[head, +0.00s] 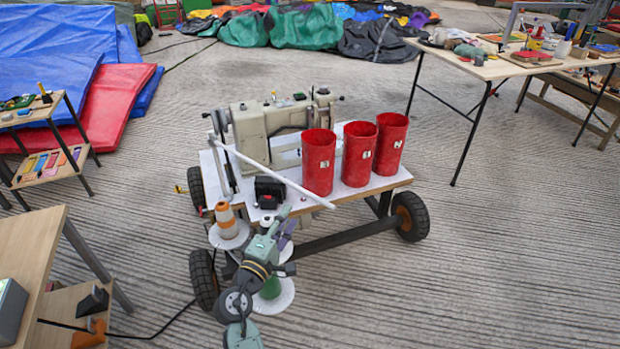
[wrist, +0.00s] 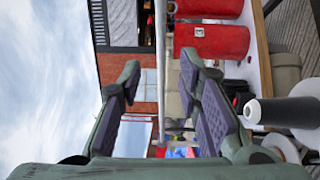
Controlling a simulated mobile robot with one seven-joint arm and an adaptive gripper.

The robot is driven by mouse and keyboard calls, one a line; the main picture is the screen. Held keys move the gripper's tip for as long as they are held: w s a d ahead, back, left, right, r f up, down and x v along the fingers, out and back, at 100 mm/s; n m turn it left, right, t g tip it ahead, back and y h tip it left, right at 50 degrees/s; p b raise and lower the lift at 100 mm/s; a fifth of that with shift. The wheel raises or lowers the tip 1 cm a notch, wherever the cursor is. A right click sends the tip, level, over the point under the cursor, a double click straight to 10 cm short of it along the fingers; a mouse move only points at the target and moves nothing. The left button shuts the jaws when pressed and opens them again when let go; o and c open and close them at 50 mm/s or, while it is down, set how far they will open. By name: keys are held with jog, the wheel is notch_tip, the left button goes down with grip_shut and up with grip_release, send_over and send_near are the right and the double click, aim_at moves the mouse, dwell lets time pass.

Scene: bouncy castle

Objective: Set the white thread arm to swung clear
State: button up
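The white thread arm (head: 270,174) is a thin straight white rod. In the head view it slants across the front of the sewing machine (head: 255,130), from the upright at the cart's left to a tip past the cart's front edge. In the wrist view the thread arm (wrist: 161,60) runs lengthwise through the gap between my fingertips. My gripper (head: 285,215) is open and empty, in front of the cart and just on the near side of the rod. It also shows open in the wrist view (wrist: 160,70). I see no contact with the rod.
Three red cylinders (head: 358,153) stand on the wheeled cart (head: 380,186), close behind the rod's tip. A black box (head: 269,190) sits under the rod. An orange-and-white thread cone (head: 227,220) stands left of my gripper. Open floor (head: 480,260) lies to the right.

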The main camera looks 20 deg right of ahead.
aim_at(306, 192)
jog(key=p+x, duration=0.1)
jog(key=x, duration=0.6)
jog(key=p+x, duration=0.1)
jog(key=x, duration=0.3)
jog(key=shift+s+d+f+p, duration=0.15)
jog(key=shift+s+d+p, duration=0.15)
jog(key=shift+c, duration=0.3)
grip_shut()
